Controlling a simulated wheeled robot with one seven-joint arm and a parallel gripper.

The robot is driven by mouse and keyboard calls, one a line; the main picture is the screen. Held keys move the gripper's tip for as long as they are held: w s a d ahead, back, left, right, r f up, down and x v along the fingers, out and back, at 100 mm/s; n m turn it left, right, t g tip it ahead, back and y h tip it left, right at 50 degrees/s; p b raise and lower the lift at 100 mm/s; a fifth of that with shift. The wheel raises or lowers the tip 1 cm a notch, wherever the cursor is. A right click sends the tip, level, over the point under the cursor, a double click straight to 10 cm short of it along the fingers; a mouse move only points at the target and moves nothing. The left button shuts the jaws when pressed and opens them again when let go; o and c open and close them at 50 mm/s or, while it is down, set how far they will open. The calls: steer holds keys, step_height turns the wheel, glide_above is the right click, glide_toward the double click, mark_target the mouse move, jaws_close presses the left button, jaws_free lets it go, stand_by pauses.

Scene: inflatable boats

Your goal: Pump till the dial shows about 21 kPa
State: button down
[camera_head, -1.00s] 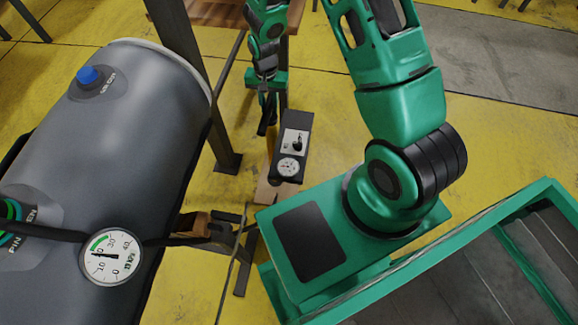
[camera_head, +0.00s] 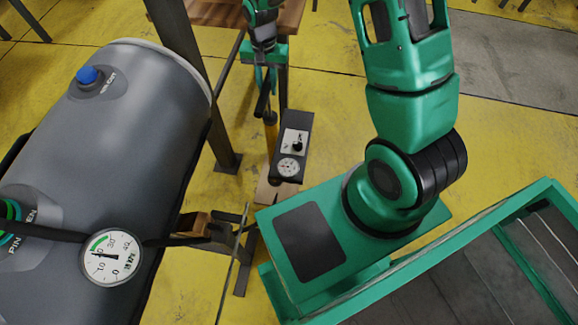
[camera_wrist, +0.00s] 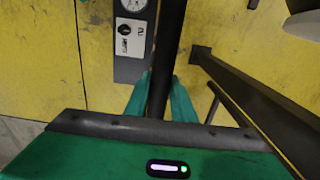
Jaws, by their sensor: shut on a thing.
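The large white dial (camera_head: 111,255) sits on the grey inflated tube (camera_head: 140,140) at the left of the head view. Its needle points left, near the lower end of a green band; the exact value is too small to read. The pump's dark box (camera_head: 293,150) stands right of the tube, with a small gauge and a black knob on its panel. The box also shows in the wrist view (camera_wrist: 130,65). My gripper (camera_head: 265,82) is shut on the dark pump handle (camera_head: 262,103), behind the box. In the wrist view the dark bar (camera_wrist: 165,60) passes between my green fingers (camera_wrist: 160,95).
A blue valve cap (camera_head: 88,75) is on top of the tube. A dark hose (camera_head: 40,232) runs to the dial. A dark metal post (camera_head: 190,70) stands between tube and pump. Yellow floor shows around the stand.

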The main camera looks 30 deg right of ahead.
step_height(320, 180, up, 8)
steer(key=shift+w+d+r, duration=0.1)
steer(key=shift+r, duration=0.1)
step_height(320, 180, down, 18)
steer(key=shift+f, duration=0.1)
stand_by(0.9)
steer(key=shift+r, duration=0.25)
step_height(320, 180, up, 22)
steer(key=r, duration=0.1)
glide_above(267, 81)
step_height(267, 81, down, 23)
steer(key=shift+f, duration=0.2)
stand_by(1.6)
steer(key=shift+r, duration=0.2)
